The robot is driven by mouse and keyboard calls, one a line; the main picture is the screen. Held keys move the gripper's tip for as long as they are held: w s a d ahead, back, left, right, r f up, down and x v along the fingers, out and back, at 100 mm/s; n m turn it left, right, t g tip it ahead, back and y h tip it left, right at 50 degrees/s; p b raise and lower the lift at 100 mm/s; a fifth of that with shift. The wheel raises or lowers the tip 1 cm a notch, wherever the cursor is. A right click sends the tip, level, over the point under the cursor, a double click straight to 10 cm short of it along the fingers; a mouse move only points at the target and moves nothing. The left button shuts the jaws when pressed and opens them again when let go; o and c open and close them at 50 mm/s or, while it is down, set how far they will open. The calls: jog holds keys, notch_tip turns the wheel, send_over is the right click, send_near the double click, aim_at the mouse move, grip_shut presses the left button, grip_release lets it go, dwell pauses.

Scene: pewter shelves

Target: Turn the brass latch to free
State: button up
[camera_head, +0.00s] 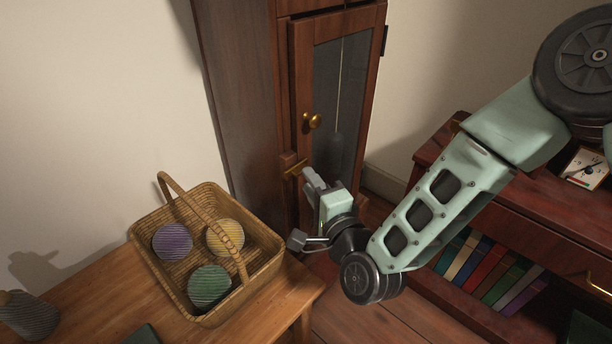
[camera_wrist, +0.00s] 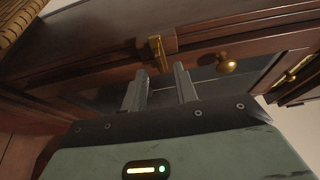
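The brass latch (camera_head: 295,169) is a small bar on a wooden block at the left edge of the tall cabinet's glass door (camera_head: 336,90), below the door's brass knob (camera_head: 313,121). In the wrist view the latch (camera_wrist: 157,51) lies just beyond my fingertips, roughly in line with the gap between them. My gripper (camera_head: 308,181) is close to the latch, a little below and to its right in the head view. In the wrist view my gripper (camera_wrist: 160,77) has its two grey fingers apart with nothing between them. The door appears closed.
A wicker basket (camera_head: 258,277) with several balls of yarn stands on a wooden table (camera_head: 100,285) at left. A low bookcase (camera_head: 480,215) with books and a dial instrument (camera_head: 584,168) is at right. The knob also shows in the wrist view (camera_wrist: 228,66), right of my fingers.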

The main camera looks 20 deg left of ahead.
aim_at(299, 170)
jog(key=shift+x, duration=1.4)
grip_shut()
